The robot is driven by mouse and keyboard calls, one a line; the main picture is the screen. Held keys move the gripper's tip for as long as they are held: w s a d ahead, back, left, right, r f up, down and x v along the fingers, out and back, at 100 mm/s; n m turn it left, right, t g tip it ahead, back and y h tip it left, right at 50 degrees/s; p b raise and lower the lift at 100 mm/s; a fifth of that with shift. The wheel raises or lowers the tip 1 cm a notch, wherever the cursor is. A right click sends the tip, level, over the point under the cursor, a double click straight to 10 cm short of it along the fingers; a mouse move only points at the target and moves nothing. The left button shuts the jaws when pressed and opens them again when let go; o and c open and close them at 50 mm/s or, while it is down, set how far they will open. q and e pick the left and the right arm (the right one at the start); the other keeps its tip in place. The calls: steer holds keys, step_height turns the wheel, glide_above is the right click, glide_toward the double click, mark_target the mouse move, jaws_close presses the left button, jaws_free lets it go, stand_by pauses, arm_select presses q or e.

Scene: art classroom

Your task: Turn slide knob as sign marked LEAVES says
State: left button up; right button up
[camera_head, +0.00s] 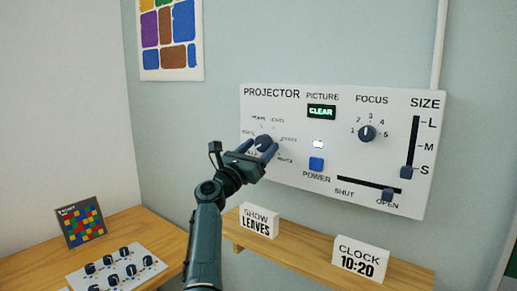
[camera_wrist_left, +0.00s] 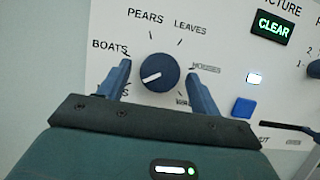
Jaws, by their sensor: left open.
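The slide knob (camera_head: 264,141) is a dark blue dial on the white projector panel (camera_head: 290,180). In the left wrist view the knob (camera_wrist_left: 160,70) has a white mark pointing to the lower left, below BOATS. PEARS and LEAVES are printed above it, LEAVES at the upper right; lower labels are partly hidden by my fingers. A white sign (camera_head: 258,221) on the shelf reads SHOW LEAVES. My left gripper (camera_head: 260,147) is open, its fingers on either side of the knob; the left wrist view shows the gripper (camera_wrist_left: 158,76) too. Contact cannot be told. My right gripper is not in view.
The panel also has a lit CLEAR display (camera_head: 321,112), a blue power button (camera_head: 316,164), a focus knob (camera_head: 367,133) and size and shutter sliders. A CLOCK 10:20 sign (camera_head: 359,260) stands on the wooden shelf (camera_head: 310,262). A knob board (camera_head: 117,268) lies at lower left.

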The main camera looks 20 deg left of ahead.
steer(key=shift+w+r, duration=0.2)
